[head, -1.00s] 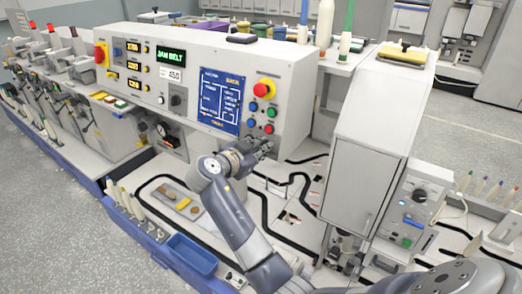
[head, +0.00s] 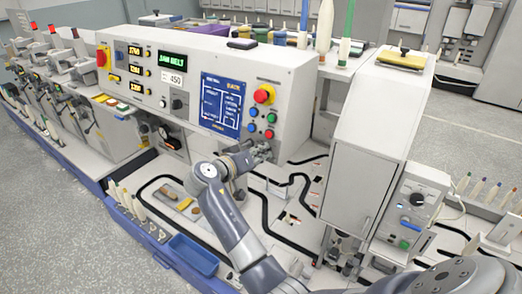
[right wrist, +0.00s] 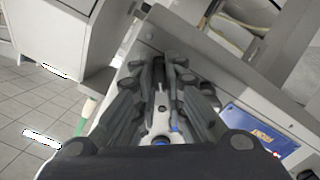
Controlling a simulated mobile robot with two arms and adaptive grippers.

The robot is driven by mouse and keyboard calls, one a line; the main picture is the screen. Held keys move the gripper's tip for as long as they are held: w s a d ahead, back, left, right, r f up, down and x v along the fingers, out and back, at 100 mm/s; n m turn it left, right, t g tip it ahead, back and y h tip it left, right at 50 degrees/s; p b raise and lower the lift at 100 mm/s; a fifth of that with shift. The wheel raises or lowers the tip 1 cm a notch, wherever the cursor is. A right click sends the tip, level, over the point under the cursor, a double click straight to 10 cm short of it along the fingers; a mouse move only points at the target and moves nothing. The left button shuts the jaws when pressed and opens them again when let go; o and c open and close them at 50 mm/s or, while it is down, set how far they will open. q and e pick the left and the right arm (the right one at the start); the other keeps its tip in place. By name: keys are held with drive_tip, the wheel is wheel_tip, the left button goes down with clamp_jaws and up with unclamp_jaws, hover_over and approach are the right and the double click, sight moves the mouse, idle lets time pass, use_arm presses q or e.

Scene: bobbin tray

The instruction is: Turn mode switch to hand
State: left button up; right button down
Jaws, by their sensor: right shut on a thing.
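My right gripper (head: 264,154) is at the lower right of the big machine's front panel, just below the coloured push buttons. Its fingers are shut on a small part there, apparently the mode switch, which the fingers cover. Its handle and pointer position cannot be seen. In the right wrist view the dark fingers (right wrist: 167,75) are close together against the pale panel, and what lies between them is hard to make out. My left gripper is not in view.
A red emergency button (head: 264,95) and several push buttons (head: 254,113) sit just above the gripper. A blue screen (head: 221,104) is left of them. A grey cabinet (head: 360,185) stands to the right. A blue bin (head: 193,253) is at the front edge.

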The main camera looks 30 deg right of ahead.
drive_tip(key=shift+n+p, duration=0.4)
drive_tip(key=shift+n, duration=0.6)
drive_tip(key=c, duration=1.7)
unclamp_jaws()
drive_tip(key=shift+a, duration=0.1)
drive_tip(key=shift+o, duration=0.2)
